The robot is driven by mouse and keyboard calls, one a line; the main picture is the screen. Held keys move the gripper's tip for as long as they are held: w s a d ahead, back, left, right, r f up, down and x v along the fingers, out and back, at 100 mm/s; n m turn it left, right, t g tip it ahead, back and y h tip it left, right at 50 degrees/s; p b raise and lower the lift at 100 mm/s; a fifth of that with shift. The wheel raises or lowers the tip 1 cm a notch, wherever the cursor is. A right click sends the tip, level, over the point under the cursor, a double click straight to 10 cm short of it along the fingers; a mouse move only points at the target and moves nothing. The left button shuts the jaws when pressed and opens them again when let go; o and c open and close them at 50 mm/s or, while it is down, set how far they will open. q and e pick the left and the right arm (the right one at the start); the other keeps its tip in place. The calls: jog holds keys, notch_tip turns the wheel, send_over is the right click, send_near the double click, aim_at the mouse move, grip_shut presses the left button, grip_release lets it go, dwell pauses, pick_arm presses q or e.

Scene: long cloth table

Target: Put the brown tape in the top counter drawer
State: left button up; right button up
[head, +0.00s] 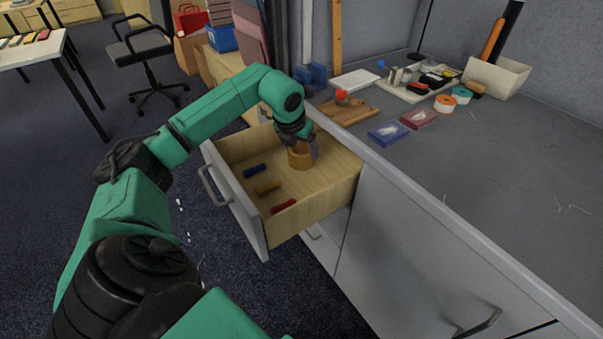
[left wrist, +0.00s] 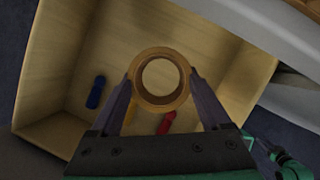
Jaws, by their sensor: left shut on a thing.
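The brown tape (head: 301,155) is a ring-shaped roll. My left gripper (head: 304,145) is shut on it inside the open top counter drawer (head: 330,203). In the left wrist view the roll (left wrist: 160,98) sits between the two fingers of my left gripper (left wrist: 160,92), with its hole facing the camera. The wooden drawer (left wrist: 200,35) lies below it. Whether the tape touches the drawer floor I cannot tell. My right gripper is not in view.
In the drawer lie a blue item (head: 255,170), a yellow item (head: 268,188) and a red item (head: 284,206). The counter (head: 500,180) edge runs right beside the drawer. Boxes, a wooden board (head: 350,112) and other tape rolls (head: 445,103) stand on the counter.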

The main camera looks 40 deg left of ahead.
aim_at(296, 159)
pick_arm(q)
notch_tip(296, 159, down, 9)
jog(key=shift+r+b, duration=0.2)
jog(key=shift+b, duration=0.15)
jog(key=o, duration=1.2)
jog(key=shift+o, duration=0.2)
jog(key=shift+r, duration=0.25)
jog(key=p+v, duration=0.1)
jog(key=v, duration=1)
jog(key=shift+s+d, duration=0.1)
jog(key=shift+s, duration=0.1)
jog(key=shift+s+r, duration=0.15)
jog(key=shift+r, duration=0.15)
